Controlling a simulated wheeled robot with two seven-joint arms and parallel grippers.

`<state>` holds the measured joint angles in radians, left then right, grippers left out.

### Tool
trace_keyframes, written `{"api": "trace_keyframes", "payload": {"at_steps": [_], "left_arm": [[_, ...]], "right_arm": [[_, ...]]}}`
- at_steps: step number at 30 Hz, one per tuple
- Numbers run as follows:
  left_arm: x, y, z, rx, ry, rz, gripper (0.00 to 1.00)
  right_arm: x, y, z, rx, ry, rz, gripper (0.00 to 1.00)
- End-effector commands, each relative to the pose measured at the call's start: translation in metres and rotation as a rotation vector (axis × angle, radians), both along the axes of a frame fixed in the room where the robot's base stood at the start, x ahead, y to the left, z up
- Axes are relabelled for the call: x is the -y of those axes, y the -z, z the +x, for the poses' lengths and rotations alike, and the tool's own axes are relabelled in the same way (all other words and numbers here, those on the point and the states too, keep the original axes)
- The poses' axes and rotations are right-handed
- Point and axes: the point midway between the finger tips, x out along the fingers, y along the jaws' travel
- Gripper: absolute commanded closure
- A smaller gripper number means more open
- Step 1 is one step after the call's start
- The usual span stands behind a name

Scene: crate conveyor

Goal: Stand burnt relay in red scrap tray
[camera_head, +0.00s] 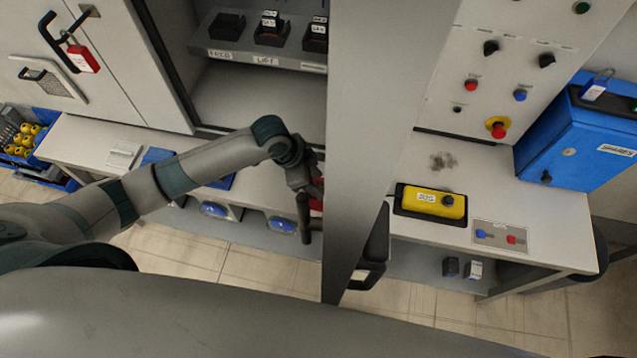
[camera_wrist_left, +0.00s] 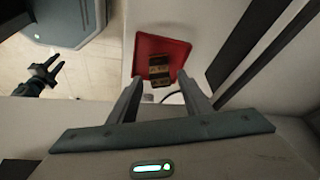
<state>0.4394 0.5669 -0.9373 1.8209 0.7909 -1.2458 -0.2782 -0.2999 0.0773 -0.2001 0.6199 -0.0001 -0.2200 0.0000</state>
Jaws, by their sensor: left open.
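The red scrap tray (camera_wrist_left: 146,45) lies on the bench in the left wrist view. The burnt relay, a small dark block with tan-orange bands (camera_wrist_left: 160,68), is inside the tray's outline. I cannot tell whether it stands or lies. My left gripper (camera_wrist_left: 160,78) is open, with its fingers apart on either side of the relay's near end; contact cannot be told. In the head view my left gripper (camera_head: 311,205) is over the bench beside a red sliver of the tray (camera_head: 316,206), mostly hidden by a grey post. My right gripper (camera_wrist_left: 52,73) shows at the left wrist view's left, fingers apart and empty.
The grey post (camera_head: 375,130) stands close right of my left gripper. An open cabinet shelf (camera_head: 235,57) holds dark relay-like units. A yellow box (camera_head: 430,203) and a blue case (camera_head: 575,140) are on the right bench. The left bench holds flat blue and white pieces.

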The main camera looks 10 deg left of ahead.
Motion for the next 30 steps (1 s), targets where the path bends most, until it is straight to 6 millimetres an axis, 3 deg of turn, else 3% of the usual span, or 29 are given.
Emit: {"api": "trace_keyframes", "payload": {"at_steps": [18, 30], "left_arm": [[-0.034, -0.088, -0.013, 0.001, 0.001, 0.000, 0.55], [-0.037, -0.097, -0.015, -0.001, 0.000, 0.000, 0.55]], "right_arm": [[0.004, 0.019, 0.000, 0.000, -0.002, -0.004, 0.69], [0.004, 0.019, 0.000, 0.000, -0.002, -0.004, 0.69]]}}
